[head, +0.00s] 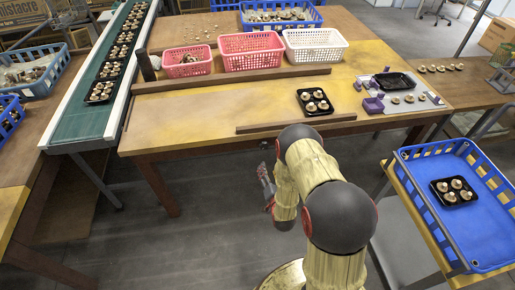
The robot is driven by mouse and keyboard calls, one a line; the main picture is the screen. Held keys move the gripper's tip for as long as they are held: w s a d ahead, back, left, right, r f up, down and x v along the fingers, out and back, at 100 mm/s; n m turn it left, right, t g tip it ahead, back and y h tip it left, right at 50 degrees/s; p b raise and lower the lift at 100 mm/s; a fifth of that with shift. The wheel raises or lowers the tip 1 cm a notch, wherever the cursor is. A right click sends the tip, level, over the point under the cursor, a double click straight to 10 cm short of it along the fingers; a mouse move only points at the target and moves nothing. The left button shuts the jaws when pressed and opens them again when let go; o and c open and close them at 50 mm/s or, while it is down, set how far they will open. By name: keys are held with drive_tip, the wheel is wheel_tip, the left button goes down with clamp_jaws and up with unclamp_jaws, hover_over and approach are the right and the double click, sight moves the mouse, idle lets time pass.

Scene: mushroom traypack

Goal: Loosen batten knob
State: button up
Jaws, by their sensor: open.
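A long brown batten (232,80) lies across the yellow-brown worktable, in front of the baskets. A dark upright post (145,65) stands near its left end; I cannot tell whether this is the batten's knob. A shorter batten (296,124) lies along the table's front edge. No knob can be made out on it. My gripper (266,182) hangs in front of the table, over the floor and below the shorter batten. It is open, seen small and from the side, and apart from both battens.
Two pink baskets (251,34) and a white basket (314,31) stand behind the long batten. A black tray of mushrooms (314,113) sits between the battens. A conveyor (75,122) runs at left. A blue crate (488,234) stands at right. The table's left front is clear.

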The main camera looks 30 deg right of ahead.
sight(265, 146)
wheel_tip(265, 146, up, 6)
drive_tip(key=m+t, duration=0.1)
drive_tip(key=t, duration=0.2)
drive_tip(key=shift+h, duration=0.4)
drive_tip(key=x, duration=0.2)
drive_tip(key=b+x, duration=0.1)
drive_tip(key=x, duration=0.1)
drive_tip(key=b+x, duration=0.1)
drive_tip(key=x, duration=0.2)
drive_tip(key=shift+w+f, duration=0.15)
drive_tip(key=shift+f, duration=0.15)
drive_tip(key=shift+w+d+r+b, duration=0.1)
drive_tip(key=shift+w+d+b, duration=0.2)
drive_tip(key=shift+w, duration=0.4)
drive_tip(key=c, duration=0.3)
drive_tip(key=c, duration=0.7)
drive_tip(key=shift+c, duration=0.8)
